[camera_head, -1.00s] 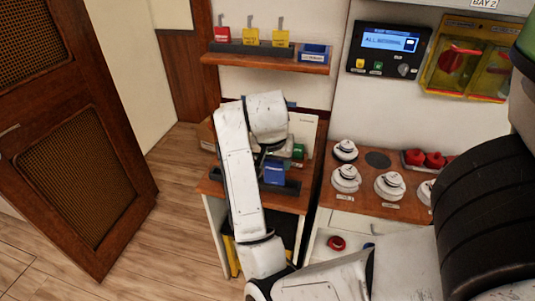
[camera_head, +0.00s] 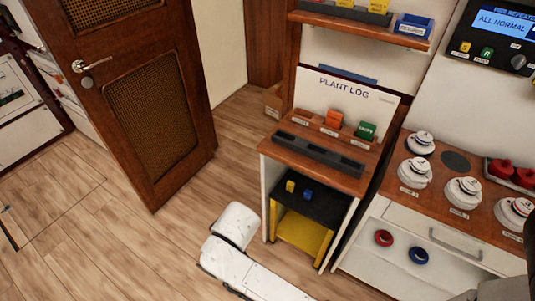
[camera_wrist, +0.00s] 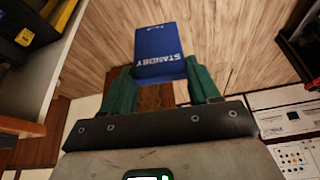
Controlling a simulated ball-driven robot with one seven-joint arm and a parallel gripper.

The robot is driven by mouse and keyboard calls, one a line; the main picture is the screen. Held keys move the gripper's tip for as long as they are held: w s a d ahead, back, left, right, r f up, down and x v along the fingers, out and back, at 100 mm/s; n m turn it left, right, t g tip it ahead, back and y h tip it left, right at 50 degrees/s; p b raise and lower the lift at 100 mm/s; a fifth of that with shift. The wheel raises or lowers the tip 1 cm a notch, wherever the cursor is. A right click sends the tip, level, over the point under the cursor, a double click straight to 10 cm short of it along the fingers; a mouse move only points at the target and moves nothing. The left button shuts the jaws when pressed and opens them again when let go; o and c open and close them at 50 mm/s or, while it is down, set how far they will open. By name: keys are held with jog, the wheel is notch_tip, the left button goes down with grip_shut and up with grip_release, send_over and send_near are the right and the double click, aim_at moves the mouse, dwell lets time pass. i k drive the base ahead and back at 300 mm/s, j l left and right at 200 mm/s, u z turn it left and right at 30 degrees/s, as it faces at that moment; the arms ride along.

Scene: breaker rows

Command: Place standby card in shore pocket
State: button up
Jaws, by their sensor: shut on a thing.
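The blue standby card (camera_wrist: 160,50), lettered STANDBY, is held between the green fingers of my gripper (camera_wrist: 158,75) in the wrist view. My gripper is shut on its lower part, and the wooden floor lies behind it. In the head view only my white arm shows at the bottom; the gripper and card are out of sight there. A dark slotted rack (camera_head: 318,153) lies along the front of the wooden desk, its slots empty. I cannot read which pocket is shore.
Under the desk is a black-topped yellow stand (camera_head: 300,235) with small yellow and blue pieces. A brown door (camera_head: 150,100) stands at the left. A counter at the right carries several white detectors (camera_head: 415,172). A wall shelf (camera_head: 355,28) is above. Floor left of the desk is clear.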

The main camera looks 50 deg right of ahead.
aim_at(303, 119)
jog(key=i+j+z, duration=0.1)
jog(key=j+z, duration=0.95)
jog(key=i+j, duration=0.05)
